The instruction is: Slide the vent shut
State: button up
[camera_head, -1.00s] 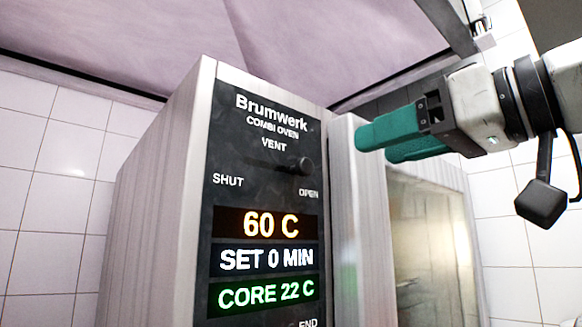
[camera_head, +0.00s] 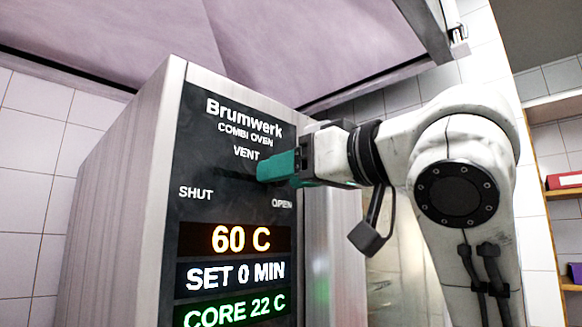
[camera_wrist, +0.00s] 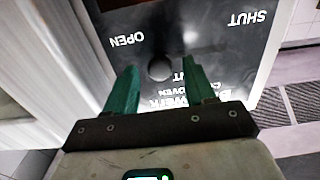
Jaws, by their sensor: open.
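The vent knob (camera_wrist: 160,68) is a dark round knob on the oven's black panel (camera_head: 190,150). In the wrist view, which shows the panel upside down, it sits nearer the word OPEN than SHUT. My gripper (camera_wrist: 159,63) has its two green fingers apart, one on each side of the knob; I cannot tell whether they touch it. In the head view my gripper (camera_head: 263,170) reaches the panel from the right, just below the VENT label and above OPEN, and hides the knob.
The Brumwerk combi oven (camera_head: 110,210) stands against a tiled wall, its displays below the vent showing 60 C, SET 0 MIN and CORE 22 C. A hood (camera_head: 290,45) hangs above. Shelves (camera_head: 560,195) with a red item are at far right. The panel toward SHUT is clear.

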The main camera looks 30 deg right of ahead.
grip_shut()
dwell(0.6)
